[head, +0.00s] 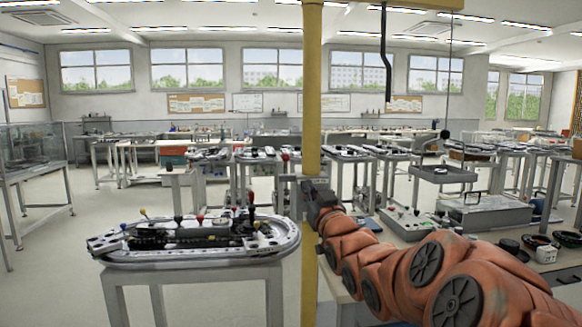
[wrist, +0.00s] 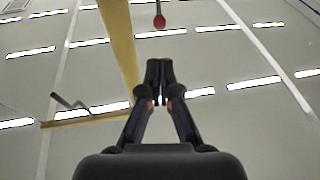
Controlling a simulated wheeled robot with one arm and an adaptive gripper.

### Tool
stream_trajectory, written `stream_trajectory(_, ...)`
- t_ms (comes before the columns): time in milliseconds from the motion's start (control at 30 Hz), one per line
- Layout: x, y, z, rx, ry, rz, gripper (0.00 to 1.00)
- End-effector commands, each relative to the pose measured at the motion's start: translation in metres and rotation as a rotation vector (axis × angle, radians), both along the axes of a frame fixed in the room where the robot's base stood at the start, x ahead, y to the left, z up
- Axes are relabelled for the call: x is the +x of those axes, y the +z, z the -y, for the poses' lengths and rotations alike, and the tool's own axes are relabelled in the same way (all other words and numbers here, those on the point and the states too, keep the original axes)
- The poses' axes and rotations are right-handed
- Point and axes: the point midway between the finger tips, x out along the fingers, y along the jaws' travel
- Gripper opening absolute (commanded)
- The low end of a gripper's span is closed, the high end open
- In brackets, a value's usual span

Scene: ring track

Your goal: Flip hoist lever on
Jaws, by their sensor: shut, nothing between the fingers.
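The hoist lever shows as a red knob (head: 285,157) on a thin dark stem, just left of the yellow post (head: 312,90) in the head view. In the wrist view a red knob on a stem (wrist: 159,20) shows at the top edge, beyond my fingertips and apart from them. My gripper (wrist: 158,75) is shut and empty, with the ceiling behind it. In the head view my gripper (head: 314,187) is small and dark against the post, right of the lever; its fingertips are hard to make out. The lever's base is partly unclear.
The yellow post also shows in the wrist view (wrist: 119,40), left of my fingers. An oval ring track (head: 190,238) with several coloured knobs stands at left. A hanging tray (head: 443,174) and a grey case (head: 485,212) are at right. Floor at left is clear.

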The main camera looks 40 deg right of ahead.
Motion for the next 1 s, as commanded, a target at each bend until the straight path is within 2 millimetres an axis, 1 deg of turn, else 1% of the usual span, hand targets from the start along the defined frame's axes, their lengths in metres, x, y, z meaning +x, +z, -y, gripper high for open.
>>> stream_trajectory(167,0.007,0.003,0.004,0.0,0.0,-0.001,0.0)
stream_trajectory(267,0.018,0.007,0.008,-0.002,0.001,-0.002,0.0)
stream_trajectory(700,0.072,0.023,0.034,0.003,0.002,-0.004,0.0)
stream_trajectory(1000,0.105,0.034,0.049,0.002,0.002,-0.005,0.0)
